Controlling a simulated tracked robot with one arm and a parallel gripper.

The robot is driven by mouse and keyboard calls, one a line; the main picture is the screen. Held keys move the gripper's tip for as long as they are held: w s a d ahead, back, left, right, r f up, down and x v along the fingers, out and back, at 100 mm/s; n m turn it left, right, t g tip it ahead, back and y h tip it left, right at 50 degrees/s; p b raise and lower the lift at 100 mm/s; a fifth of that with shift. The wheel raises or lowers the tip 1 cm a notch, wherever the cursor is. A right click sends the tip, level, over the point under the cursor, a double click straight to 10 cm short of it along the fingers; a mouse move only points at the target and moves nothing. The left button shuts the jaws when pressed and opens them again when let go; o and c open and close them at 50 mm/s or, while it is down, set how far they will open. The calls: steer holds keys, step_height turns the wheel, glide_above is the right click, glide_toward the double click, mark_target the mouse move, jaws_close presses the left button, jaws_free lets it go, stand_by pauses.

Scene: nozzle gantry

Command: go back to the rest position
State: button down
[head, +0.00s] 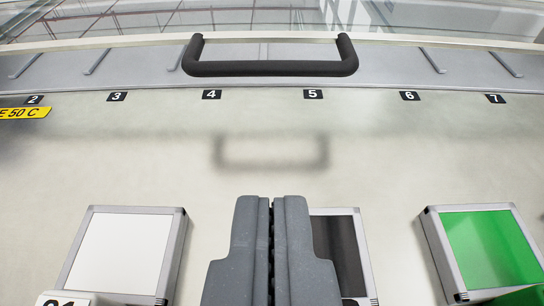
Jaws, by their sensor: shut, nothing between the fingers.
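My gripper (271,204) is at the bottom middle of the head view, its two dark grey fingers side by side with only a thin dark line between them. It is shut and holds nothing. It covers part of a box with a black top (336,243), whose right side shows beside the fingers. I cannot tell how far above that box the fingers are.
A white-topped box (122,250) is at the left and a green-topped box (489,248) at the right. A black handle (270,68) spans the grey back rail above labels 4 and 5. A yellow label (24,113) is at the left edge. The pale panel between is clear.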

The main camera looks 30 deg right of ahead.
steer(key=s+a+r+n+t+y+p, duration=0.1)
steer(key=a+r+n+y+p, duration=0.2)
steer(key=r, duration=0.8)
steer(key=s+a+r+y+p, duration=0.15)
steer(key=a+r, duration=0.25)
steer(key=r, duration=0.7)
steer(key=s+d+r+n+t+y+p, duration=0.1)
steer(key=s+r, duration=0.2)
steer(key=r, duration=0.5)
steer(key=s+d+r+n+t+y+p, duration=0.1)
steer(key=s+r+p, duration=0.1)
steer(key=r, duration=0.7)
steer(key=s+d+r+n+y+p, duration=0.1)
steer(key=s+r, duration=0.3)
steer(key=r, duration=0.5)
steer(key=shift+s+d+n+t+p, duration=0.3)
steer(key=shift+s+d+t+p, duration=0.1)
steer(key=shift+p, duration=0.15)
